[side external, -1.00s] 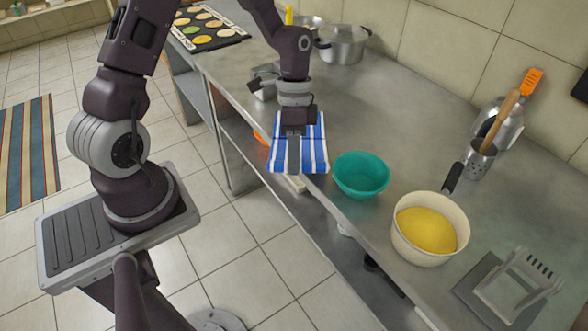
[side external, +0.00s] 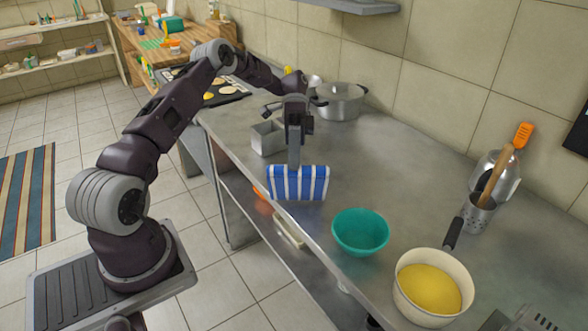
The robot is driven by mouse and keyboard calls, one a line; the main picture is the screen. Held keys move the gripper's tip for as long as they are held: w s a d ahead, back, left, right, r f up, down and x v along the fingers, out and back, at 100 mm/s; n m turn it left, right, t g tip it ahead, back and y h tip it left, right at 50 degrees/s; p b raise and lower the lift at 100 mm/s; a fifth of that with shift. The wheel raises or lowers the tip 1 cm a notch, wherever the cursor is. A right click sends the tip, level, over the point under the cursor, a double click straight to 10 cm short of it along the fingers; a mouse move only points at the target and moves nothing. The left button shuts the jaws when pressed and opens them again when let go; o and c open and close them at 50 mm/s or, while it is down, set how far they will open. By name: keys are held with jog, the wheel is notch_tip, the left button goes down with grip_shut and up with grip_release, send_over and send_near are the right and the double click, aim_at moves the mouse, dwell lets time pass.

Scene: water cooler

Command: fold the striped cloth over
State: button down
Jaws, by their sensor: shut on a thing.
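The blue and white striped cloth (side external: 298,184) is at the front edge of the steel counter, left of the teal bowl. It shows as a short, wide band of stripes with its near side facing the camera. My gripper (side external: 295,163) points down at the cloth's upper edge and is shut on it. The fingertips are small here and partly hidden by the cloth. I cannot tell how much of the cloth rests on the counter behind the visible band.
The teal bowl (side external: 360,232) and a white pan of yellow food (side external: 430,288) stand to the right. A square metal tin (side external: 267,138) is close behind my gripper to the left. A steel pot (side external: 340,101) stands further back. The counter (side external: 400,165) is clear right of the cloth.

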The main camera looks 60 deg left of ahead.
jog(key=c, duration=1)
grip_release()
jog(key=shift+o, duration=0.2)
notch_tip(320, 180, up, 8)
jog(key=shift+d+r, duration=0.1)
